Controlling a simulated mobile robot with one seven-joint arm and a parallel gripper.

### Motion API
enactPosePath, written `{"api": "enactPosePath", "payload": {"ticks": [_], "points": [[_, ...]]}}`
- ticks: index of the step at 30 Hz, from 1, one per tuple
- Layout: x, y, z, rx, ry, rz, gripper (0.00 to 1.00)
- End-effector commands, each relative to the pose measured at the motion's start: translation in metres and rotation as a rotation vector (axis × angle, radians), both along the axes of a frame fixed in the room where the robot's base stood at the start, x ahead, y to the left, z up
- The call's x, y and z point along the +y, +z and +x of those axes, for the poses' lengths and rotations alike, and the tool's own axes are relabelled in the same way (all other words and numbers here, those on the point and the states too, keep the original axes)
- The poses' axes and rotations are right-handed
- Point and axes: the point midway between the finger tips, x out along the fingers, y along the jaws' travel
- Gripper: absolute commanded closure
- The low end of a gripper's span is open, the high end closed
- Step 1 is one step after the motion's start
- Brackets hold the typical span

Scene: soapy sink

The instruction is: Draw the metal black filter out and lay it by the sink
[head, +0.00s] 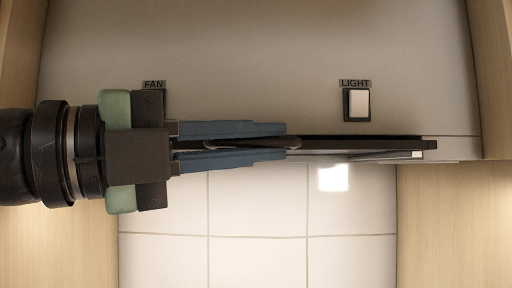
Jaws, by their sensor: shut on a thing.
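The black metal filter (370,142) shows nearly edge-on as a thin, dark, flat slab. It stretches right from my fingertips to below the LIGHT switch. My gripper (284,142) comes in from the left with its blue fingers shut on the filter's near end, where a dark curved loop, perhaps its handle, shows between them. The fingers hide part of that end. I cannot tell whether the filter is still seated in the hood or clear of it. The sink is not in view.
A pale hood panel (250,50) carries a FAN label (154,84), its switch mostly hidden behind my gripper, and a LIGHT switch (357,104). White wall tiles (260,210) lie below. Wooden cabinets (440,235) flank both sides, close to the filter's right end.

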Motion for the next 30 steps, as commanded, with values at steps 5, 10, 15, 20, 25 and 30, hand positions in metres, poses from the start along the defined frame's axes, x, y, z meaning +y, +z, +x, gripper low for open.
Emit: {"api": "enactPosePath", "payload": {"ticks": [5, 10, 15, 20, 25, 30], "points": [[0.000, -0.001, -0.007, 0.000, 0.000, 0.001, 1.00], [0.000, -0.001, -0.014, -0.002, 0.000, 0.001, 1.00], [0.000, -0.001, -0.021, 0.000, 0.000, 0.001, 1.00], [0.000, -0.001, -0.027, -0.002, 0.001, 0.001, 1.00], [0.000, -0.001, -0.034, -0.003, 0.001, 0.000, 1.00], [0.000, 0.000, -0.041, -0.002, 0.001, 0.000, 1.00]]}}
